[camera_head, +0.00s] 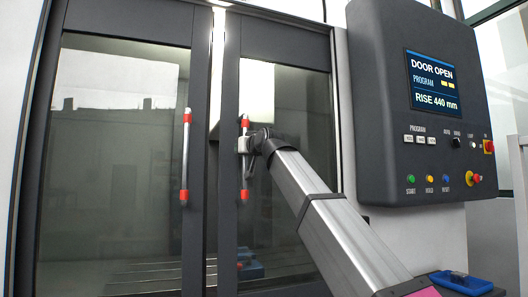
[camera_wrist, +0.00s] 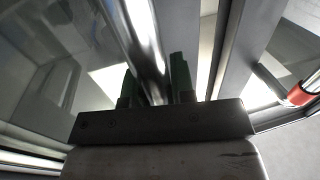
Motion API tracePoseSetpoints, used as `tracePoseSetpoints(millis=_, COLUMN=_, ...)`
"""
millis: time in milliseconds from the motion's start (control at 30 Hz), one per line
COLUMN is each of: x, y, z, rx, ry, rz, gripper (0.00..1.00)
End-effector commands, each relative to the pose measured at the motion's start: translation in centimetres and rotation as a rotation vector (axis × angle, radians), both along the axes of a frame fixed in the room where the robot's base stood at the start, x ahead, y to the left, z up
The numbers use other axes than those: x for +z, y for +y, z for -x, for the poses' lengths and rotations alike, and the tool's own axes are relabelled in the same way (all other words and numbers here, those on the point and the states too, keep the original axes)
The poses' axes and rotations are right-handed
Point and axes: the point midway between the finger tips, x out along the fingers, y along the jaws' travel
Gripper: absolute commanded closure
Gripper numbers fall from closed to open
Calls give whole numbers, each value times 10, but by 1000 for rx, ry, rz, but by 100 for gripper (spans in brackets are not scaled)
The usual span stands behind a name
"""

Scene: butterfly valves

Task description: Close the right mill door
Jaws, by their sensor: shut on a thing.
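The right mill door (camera_head: 287,200) is a dark-framed glass door. A narrow gap, bright near the top, shows between its left edge and the left door (camera_head: 115,150). Its upright metal handle (camera_head: 245,180) has red end pieces. My gripper (camera_head: 244,145) is on the upper half of this handle, coming from the right. In the wrist view, my gripper (camera_wrist: 155,82) has its two green fingers on either side of the shiny handle bar (camera_wrist: 143,35), shut on it. The exact contact is partly hidden behind the gripper body.
The left door carries a matching handle (camera_head: 186,155). A control panel (camera_head: 425,105) on the right reads "DOOR OPEN" on its screen (camera_head: 433,82), with buttons below. A blue item (camera_head: 250,265) shows behind the right door's glass.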

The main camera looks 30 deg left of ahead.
Motion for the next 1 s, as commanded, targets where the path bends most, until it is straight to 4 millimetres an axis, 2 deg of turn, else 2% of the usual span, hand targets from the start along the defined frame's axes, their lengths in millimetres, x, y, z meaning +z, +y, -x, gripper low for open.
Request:
tracePoseSetpoints(millis=100, x=0, y=16, z=19, rx=3, ry=0, rz=1, gripper=100)
tracePoseSetpoints(millis=300, x=0, y=30, z=35, rx=1, ry=1, rz=0, gripper=100)
tracePoseSetpoints(millis=833, x=0, y=36, z=42, rx=4, ry=2, rz=-1, gripper=100)
tracePoseSetpoints(millis=867, x=0, y=37, z=43, rx=4, ry=2, rz=-1, gripper=67)
tracePoseSetpoints(millis=900, x=0, y=37, z=43, rx=4, ry=2, rz=-1, gripper=54)
tracePoseSetpoints(millis=1000, x=0, y=36, z=42, rx=2, ry=1, rz=0, gripper=52)
